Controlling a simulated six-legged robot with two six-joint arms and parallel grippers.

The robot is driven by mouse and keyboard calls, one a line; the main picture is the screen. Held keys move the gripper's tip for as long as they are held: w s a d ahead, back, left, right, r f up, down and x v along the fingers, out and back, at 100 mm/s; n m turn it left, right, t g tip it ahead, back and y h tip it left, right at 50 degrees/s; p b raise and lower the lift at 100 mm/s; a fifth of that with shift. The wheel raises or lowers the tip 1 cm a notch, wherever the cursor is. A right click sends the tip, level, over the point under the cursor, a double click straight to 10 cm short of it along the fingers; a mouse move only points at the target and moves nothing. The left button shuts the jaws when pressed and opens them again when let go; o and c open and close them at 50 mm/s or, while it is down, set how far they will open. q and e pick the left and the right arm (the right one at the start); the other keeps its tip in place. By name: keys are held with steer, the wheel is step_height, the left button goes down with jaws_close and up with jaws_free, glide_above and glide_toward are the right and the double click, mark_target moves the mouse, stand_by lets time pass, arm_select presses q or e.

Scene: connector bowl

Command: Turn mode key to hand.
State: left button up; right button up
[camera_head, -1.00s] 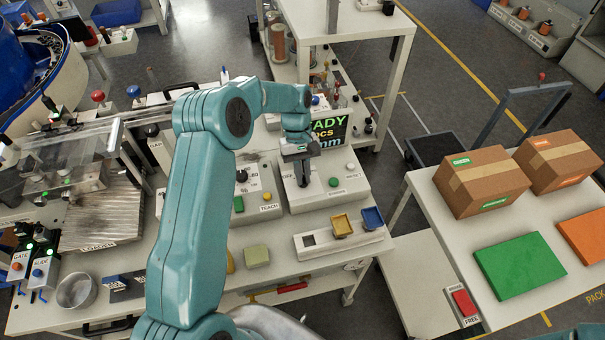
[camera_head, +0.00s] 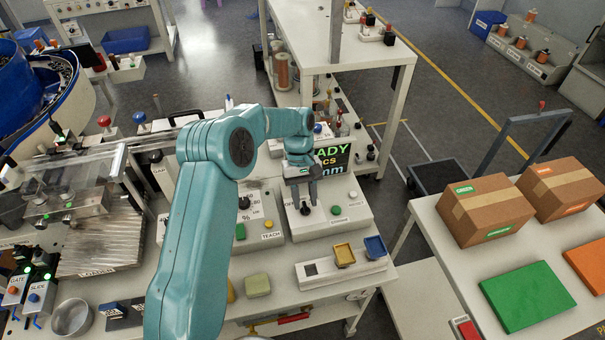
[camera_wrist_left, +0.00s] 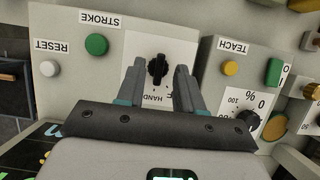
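The mode key (camera_head: 305,208) is a small black knob on the sloped grey control box, just below my left gripper (camera_head: 305,200) in the head view. In the left wrist view the key (camera_wrist_left: 157,70) stands on a white plate with a partly covered HAND label (camera_wrist_left: 143,98). My left gripper (camera_wrist_left: 158,72) is open there, with one fingertip on each side of the key and a visible gap on both sides. The key's long side runs roughly up and down in that view; which label it points to is unclear. My right gripper is not in view.
On the same box are a green STROKE button (camera_wrist_left: 96,44) and a white RESET button (camera_wrist_left: 49,68). The neighbouring TEACH box has a yellow button (camera_wrist_left: 231,68) and a percent dial (camera_wrist_left: 247,124). A tray with yellow and blue bins (camera_head: 341,270) lies in front.

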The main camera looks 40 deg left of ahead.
arm_select(q)
steer(key=p+v, duration=0.1)
steer(key=v, duration=1.3)
steer(key=shift+r, duration=0.4)
steer(key=shift+a, duration=0.15)
steer(key=shift+f, duration=0.1)
